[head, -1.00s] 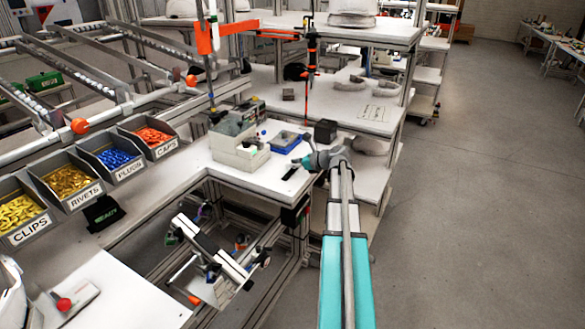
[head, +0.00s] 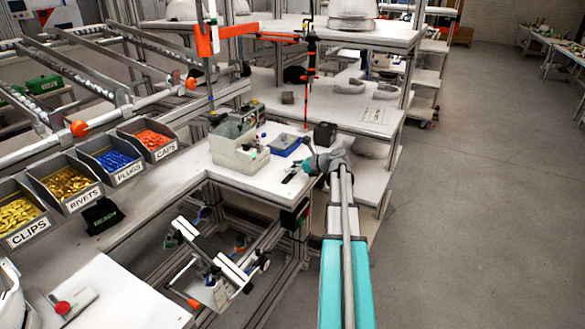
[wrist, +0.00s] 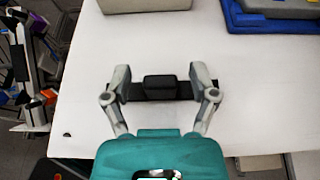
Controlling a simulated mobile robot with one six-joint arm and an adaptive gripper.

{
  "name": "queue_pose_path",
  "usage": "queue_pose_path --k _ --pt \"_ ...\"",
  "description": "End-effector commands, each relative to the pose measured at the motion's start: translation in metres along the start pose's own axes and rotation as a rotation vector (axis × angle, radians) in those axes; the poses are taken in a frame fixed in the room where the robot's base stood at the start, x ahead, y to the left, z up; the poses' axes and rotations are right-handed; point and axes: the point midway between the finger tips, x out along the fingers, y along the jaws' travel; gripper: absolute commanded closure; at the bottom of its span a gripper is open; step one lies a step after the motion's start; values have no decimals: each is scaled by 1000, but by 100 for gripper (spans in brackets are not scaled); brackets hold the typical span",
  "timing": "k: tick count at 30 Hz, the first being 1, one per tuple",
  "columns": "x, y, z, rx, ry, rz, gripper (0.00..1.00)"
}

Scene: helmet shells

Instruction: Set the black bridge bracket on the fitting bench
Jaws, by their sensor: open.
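The black bridge bracket (wrist: 160,88) lies on the white top of the fitting bench (wrist: 240,120) in the wrist view. It is a flat dark strip with a raised block in its middle. My gripper (wrist: 160,84) is open, with one finger near each end of the bracket. I cannot tell whether the fingers touch it. In the head view my gripper (head: 299,172) is low over the end of the bench (head: 240,181), and the bracket is mostly hidden there.
A blue tray (head: 285,146) and a beige bin (head: 238,157) stand on the bench behind my gripper. A black box (head: 325,134) stands at the back right. Bins of clips, rivets, plugs and caps (head: 152,139) line the left. Open floor lies to the right.

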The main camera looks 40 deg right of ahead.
Motion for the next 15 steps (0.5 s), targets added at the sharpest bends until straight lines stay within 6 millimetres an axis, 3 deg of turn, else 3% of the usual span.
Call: queue_pose_path --k 7,15 --pt "-4 0 4 0 0 -1 25" --pt "-37 0 5 1 0 -2 25"
